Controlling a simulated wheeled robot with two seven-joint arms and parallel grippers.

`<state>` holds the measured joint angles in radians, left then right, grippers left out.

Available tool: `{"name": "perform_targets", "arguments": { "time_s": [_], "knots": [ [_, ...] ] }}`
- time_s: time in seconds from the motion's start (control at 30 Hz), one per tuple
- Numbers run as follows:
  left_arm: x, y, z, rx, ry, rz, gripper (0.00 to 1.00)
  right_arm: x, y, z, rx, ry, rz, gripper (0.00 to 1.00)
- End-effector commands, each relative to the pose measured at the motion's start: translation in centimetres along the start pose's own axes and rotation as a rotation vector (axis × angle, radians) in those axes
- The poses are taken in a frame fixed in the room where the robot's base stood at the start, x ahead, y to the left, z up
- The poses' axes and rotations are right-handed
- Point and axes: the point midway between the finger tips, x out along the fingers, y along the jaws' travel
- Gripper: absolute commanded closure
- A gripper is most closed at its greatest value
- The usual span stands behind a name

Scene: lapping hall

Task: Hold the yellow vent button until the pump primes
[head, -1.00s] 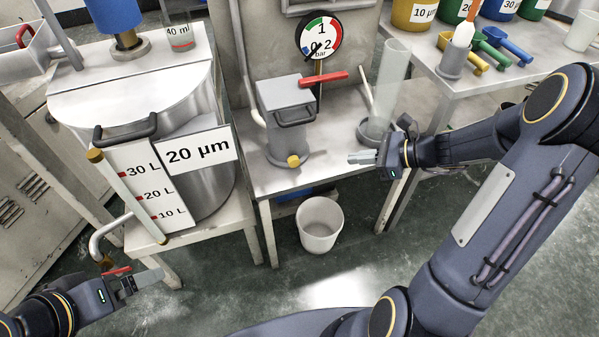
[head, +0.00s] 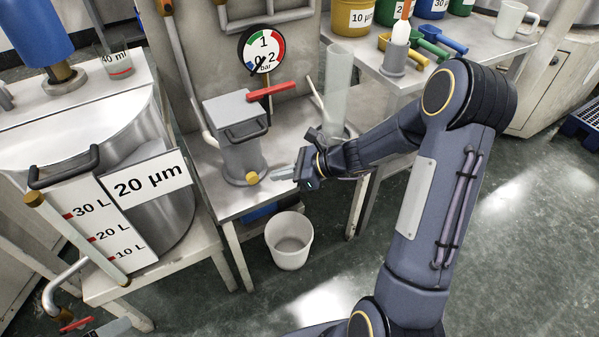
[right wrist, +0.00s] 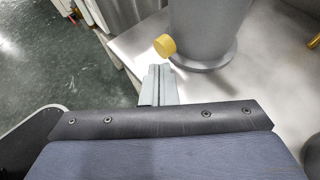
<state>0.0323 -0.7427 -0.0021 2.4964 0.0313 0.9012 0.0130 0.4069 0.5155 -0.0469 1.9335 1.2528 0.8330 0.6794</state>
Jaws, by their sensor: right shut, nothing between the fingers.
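The yellow vent button (head: 252,178) sticks out low on the grey pump housing (head: 238,135), on a metal bench. It also shows in the right wrist view (right wrist: 165,46). My right gripper (head: 273,177) is shut and empty, to the right of the button. In the right wrist view its fingertips (right wrist: 158,68) point at the button, with a small gap between them. The gauge (head: 262,50) above the pump has its needle toward the lower left. A grey sliver at the bottom left edge seems to be my left gripper (head: 112,327); its jaws cannot be made out.
A red lever (head: 271,91) sits above the pump. A clear cylinder (head: 338,95) stands behind my right wrist. A white bucket (head: 289,241) is on the floor below the bench. A steel tank with a 20 µm label (head: 150,187) stands at left.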

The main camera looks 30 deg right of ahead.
Motion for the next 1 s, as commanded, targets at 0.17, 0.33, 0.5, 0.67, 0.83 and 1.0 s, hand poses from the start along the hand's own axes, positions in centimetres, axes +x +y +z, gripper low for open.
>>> {"name": "perform_targets", "arguments": {
  "time_s": [0.17, 0.33, 0.5, 0.67, 0.83, 1.0],
  "knots": [
    [0.8, -0.3, 0.4, 0.000, 0.000, 0.000, 0.00, 2.8, 0.0, -0.1, -0.002, -0.001, 0.002, 1.00],
    [0.9, -0.4, 0.5, 0.000, 0.000, 0.000, 0.00, 3.8, 0.0, 0.0, 0.000, -0.001, 0.001, 1.00],
    [0.9, -0.4, 0.5, 0.000, 0.000, 0.000, 0.00, 3.9, 0.0, 0.1, -0.001, -0.001, 0.000, 1.00],
    [0.9, -0.4, 0.5, 0.000, 0.000, 0.000, 0.00, 3.9, 0.0, 0.1, -0.001, -0.001, 0.000, 1.00],
    [1.0, -0.5, 0.5, 0.000, 0.000, 0.000, 0.00, 4.7, -0.4, 0.2, -0.003, -0.001, 0.001, 1.00],
    [1.0, -0.5, 0.5, 0.000, 0.000, 0.000, 0.00, 5.2, -0.6, 0.3, -0.002, -0.001, 0.000, 1.00]
  ]
}}
